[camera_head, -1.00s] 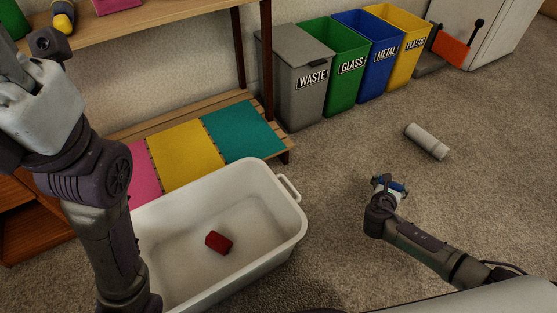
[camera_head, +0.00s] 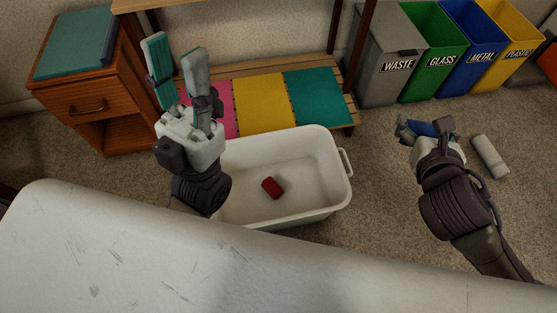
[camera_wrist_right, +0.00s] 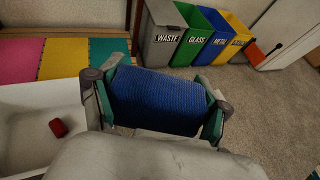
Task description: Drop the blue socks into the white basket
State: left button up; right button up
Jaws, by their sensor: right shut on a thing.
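The blue socks (camera_wrist_right: 160,100) are a rolled bundle between the fingers of my right gripper (camera_wrist_right: 155,98) in the right wrist view. In the head view the socks (camera_head: 424,128) show partly at the tips of my right gripper (camera_head: 426,130), to the right of the white basket. The white basket (camera_head: 335,195) stands on the carpet in front of the low shelf, with one red item (camera_head: 272,187) inside. Its left part is hidden behind my left arm. My left gripper (camera_head: 173,62) is open and empty, pointing up in front of the shelf.
A grey rolled item (camera_head: 490,156) lies on the carpet at the right. Waste, glass, metal and plastic bins (camera_head: 390,75) stand at the back right. A low shelf with coloured mats (camera_head: 262,103) and a wooden cabinet (camera_head: 85,95) stand behind. Carpet between basket and right gripper is clear.

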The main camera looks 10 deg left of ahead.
aim_at(255, 207)
jog(key=k+j+z, duration=0.15)
jog(key=j, duration=0.3)
jog(key=k+j+z, duration=0.15)
jog(key=j, duration=0.25)
jog(key=k+j+z, duration=0.15)
jog(key=j, duration=0.25)
jog(key=i+j+z, duration=0.15)
jog(key=j, duration=0.25)
jog(key=j+z, duration=0.1)
jog(key=j, duration=0.3)
